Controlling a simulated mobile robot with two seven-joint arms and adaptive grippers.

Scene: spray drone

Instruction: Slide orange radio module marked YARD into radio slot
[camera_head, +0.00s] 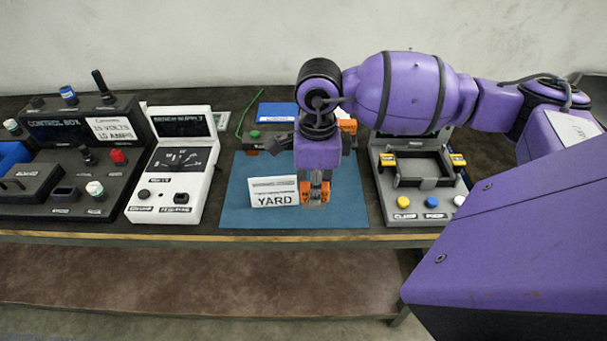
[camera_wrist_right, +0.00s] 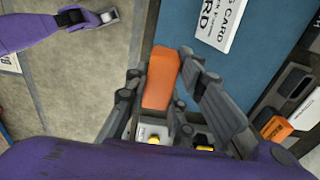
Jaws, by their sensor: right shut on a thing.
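My right gripper (camera_head: 315,193) points down over the front of the blue mat, beside a white card marked YARD (camera_head: 273,192). It is shut on an orange module (camera_wrist_right: 162,78), seen between its fingers in the right wrist view. Lettering on the module is not readable. A dark device with a green knob (camera_head: 255,134) and orange parts lies at the back of the mat, partly hidden by my arm. I cannot make out the radio slot. My left gripper does not show in the head view.
A grey dock (camera_head: 424,200) with yellow clips and coloured buttons stands right of the blue mat (camera_head: 235,205). A white bench supply (camera_head: 170,185) and a dark control box (camera_head: 110,125) stand on the left. The table's front edge is close to the mat.

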